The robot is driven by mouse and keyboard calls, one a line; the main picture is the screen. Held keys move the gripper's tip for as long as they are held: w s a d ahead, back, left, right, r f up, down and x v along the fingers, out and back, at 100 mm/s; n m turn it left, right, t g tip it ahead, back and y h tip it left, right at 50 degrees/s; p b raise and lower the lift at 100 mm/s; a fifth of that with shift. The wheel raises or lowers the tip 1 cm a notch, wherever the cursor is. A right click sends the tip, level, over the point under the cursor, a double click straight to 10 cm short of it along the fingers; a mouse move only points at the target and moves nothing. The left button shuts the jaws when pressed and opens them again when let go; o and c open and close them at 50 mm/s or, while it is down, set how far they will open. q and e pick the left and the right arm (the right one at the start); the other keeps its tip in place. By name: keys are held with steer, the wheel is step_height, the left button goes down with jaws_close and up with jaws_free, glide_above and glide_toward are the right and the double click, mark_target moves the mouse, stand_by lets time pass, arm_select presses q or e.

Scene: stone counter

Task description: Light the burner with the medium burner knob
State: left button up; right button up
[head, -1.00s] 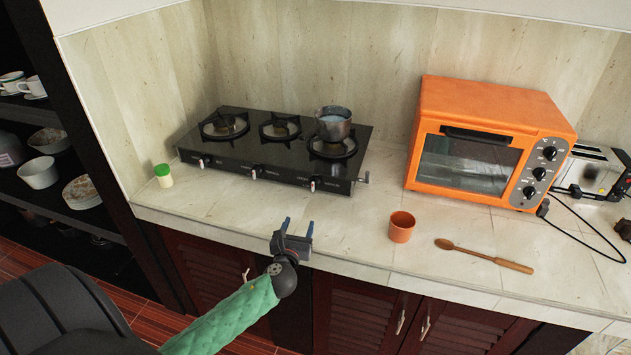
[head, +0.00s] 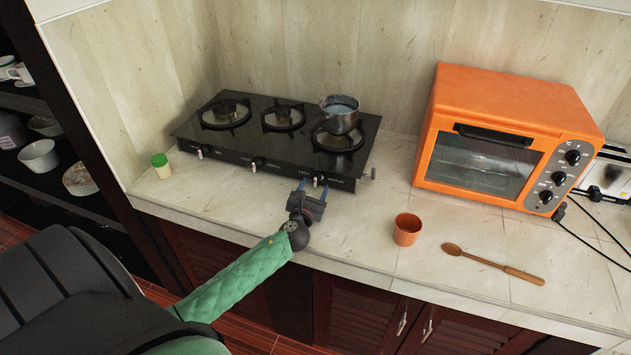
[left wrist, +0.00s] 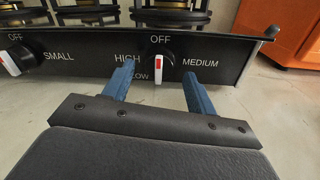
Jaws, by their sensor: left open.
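The black three-burner stove (head: 285,160) stands against the back wall. Its medium burner knob (head: 319,179) is the rightmost on the front panel. In the left wrist view this knob (left wrist: 158,66) is white with a red stripe, upright below "OFF", with "MEDIUM" printed to its right. My left gripper (head: 311,189) is open just in front of it. In the left wrist view the blue fingertips (left wrist: 158,74) lie either side of the knob, not visibly touching it. I see no flame at the right burner, where a metal pot (head: 340,114) sits. My right gripper is not in view.
The small burner knob (left wrist: 17,59) is to the left of the medium knob. An orange toaster oven (head: 510,135), an orange cup (head: 407,229) and a wooden spoon (head: 492,263) are on the right. A green-lidded jar (head: 161,166) stands left of the stove.

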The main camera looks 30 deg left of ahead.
arm_select(q)
steer(key=shift+x, duration=1)
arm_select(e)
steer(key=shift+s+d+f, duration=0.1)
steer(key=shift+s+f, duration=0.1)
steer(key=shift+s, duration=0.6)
arm_select(q)
steer(key=c, duration=1)
